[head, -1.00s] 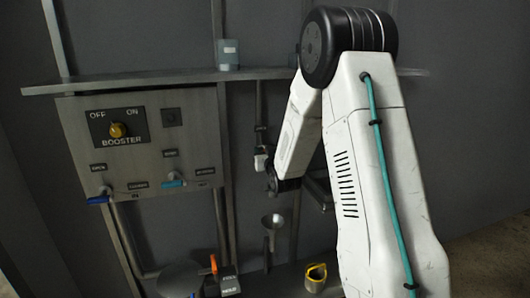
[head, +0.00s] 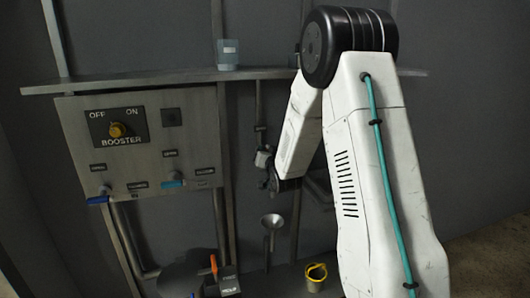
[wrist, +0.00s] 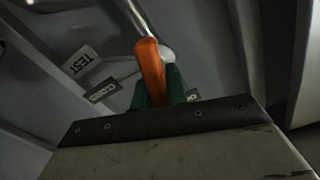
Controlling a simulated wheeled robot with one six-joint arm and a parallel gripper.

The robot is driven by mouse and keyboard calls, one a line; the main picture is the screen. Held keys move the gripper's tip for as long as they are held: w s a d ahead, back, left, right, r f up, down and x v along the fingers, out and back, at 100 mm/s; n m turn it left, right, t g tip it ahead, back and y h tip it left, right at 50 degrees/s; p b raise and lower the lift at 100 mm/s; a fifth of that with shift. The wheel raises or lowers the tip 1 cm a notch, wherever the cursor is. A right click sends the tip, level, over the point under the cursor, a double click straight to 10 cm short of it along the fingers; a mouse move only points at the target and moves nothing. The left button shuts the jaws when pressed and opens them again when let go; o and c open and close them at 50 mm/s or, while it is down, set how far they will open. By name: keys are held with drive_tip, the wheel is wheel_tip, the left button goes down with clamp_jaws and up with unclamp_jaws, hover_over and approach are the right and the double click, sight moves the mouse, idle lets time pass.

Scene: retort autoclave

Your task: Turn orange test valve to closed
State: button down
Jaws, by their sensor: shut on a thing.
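The orange test valve handle (wrist: 150,62) stands in the middle of the wrist view. A plate reading TEST (wrist: 79,61) and a plate reading CLOSED (wrist: 103,90) are to its left. Another plate (wrist: 192,95) is mostly hidden behind the right finger. The green fingers of my gripper (wrist: 158,88) are on either side of the orange handle and shut on it. The handle's lower end is hidden between them. In the head view my arm's wrist is beside the pipe, and I cannot make out the test valve there.
A panel (head: 185,136) with a yellow BOOSTER knob (head: 117,130) and two blue-handled valves is at left. Below are a funnel (head: 272,221), another orange lever (head: 213,264) and a yellow-rimmed cup (head: 316,274). A shelf (head: 130,82) with a grey cup (head: 228,54) runs above.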

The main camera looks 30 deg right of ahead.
drive_tip(key=shift+s+d+f+m, duration=0.1)
drive_tip(key=shift+d+f+m, duration=0.1)
drive_tip(key=shift+m, duration=2.15)
drive_tip(key=shift+d+f+m, duration=0.15)
drive_tip(key=shift+m, duration=2.25)
drive_tip(key=shift+s+d+f+m, duration=0.1)
drive_tip(key=shift+d+f+m, duration=0.1)
drive_tip(key=shift+m, duration=2.15)
drive_tip(key=c, duration=1.4)
unclamp_jaws()
drive_tip(key=shift+a, duration=0.1)
drive_tip(key=v, duration=0.7)
drive_tip(key=shift+s, duration=0.35)
